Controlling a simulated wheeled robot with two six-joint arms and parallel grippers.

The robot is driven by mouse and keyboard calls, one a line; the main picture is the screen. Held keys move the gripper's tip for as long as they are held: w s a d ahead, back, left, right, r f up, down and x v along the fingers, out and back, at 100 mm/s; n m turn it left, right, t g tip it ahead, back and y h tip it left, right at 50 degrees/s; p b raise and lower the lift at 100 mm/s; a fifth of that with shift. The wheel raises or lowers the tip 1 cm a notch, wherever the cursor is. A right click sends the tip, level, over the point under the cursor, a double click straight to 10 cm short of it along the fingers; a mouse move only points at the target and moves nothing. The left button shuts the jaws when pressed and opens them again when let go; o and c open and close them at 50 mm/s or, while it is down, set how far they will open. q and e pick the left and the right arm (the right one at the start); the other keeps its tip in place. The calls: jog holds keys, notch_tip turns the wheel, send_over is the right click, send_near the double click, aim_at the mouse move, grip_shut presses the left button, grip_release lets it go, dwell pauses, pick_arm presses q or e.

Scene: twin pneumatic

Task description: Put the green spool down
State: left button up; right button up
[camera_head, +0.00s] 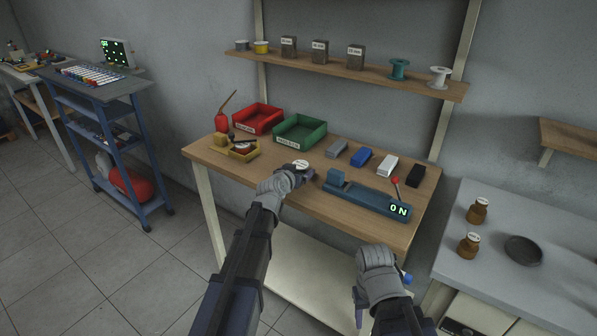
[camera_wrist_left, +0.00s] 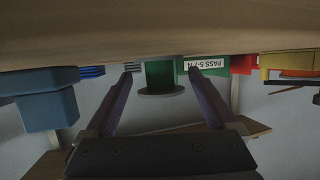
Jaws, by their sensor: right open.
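A green spool (camera_wrist_left: 158,72) with a pale flange shows between the fingers of my left gripper (camera_wrist_left: 162,72) in the left wrist view, which looks upside down. It appears to stand upright on the wooden bench (camera_head: 260,175), with a gap between it and each finger. In the head view its pale labelled top (camera_head: 302,164) shows just beyond my left gripper (camera_head: 300,176), low over the bench's front part. My left gripper looks open around or just short of it. My right gripper (camera_head: 381,290) is open and empty, in front of the bench. Another teal-green spool (camera_head: 399,69) stands on the shelf.
Right of the spool is a blue device (camera_head: 365,200) with a red-tipped lever and "ON" display. Behind stand a green bin (camera_head: 300,132), a red bin (camera_head: 258,118) and several small blocks (camera_head: 361,157). A grey table (camera_head: 500,255) stands right.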

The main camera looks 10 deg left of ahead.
pick_arm(q)
jog(key=shift+r, duration=0.25)
jog(key=p+v, duration=0.4)
jog(key=v, duration=0.8)
